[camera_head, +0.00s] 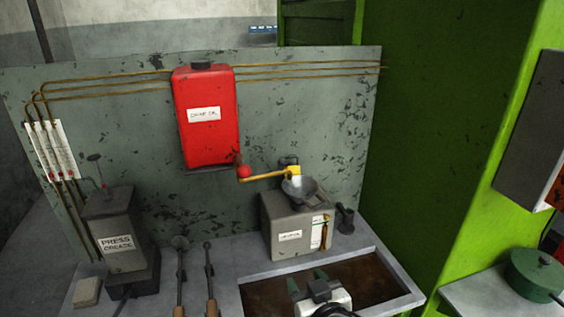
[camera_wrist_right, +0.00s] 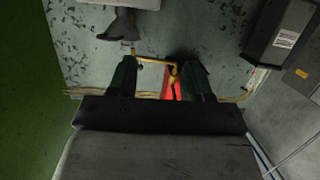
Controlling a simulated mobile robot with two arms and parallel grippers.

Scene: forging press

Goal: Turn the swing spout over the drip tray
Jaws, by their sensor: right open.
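The swing spout (camera_head: 268,176) is a yellow arm low on the back panel, with a red ball (camera_head: 243,171) at its left end by the lower right corner of the red tank. Its right end is at a dark fitting above a grey funnel (camera_head: 300,187). The likely drip tray (camera_head: 402,284) is the grey-rimmed basin with a brown bottom in front. My right gripper (camera_head: 307,279) is open over the tray, apart from the spout. In the right wrist view, the spout (camera_wrist_right: 154,59) shows beyond and between the open fingers (camera_wrist_right: 161,82). My left gripper is out of view.
The red tank (camera_head: 205,130) hangs on the panel. The funnel sits on a grey box (camera_head: 290,240). A green press wall (camera_head: 430,130) rises at right.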

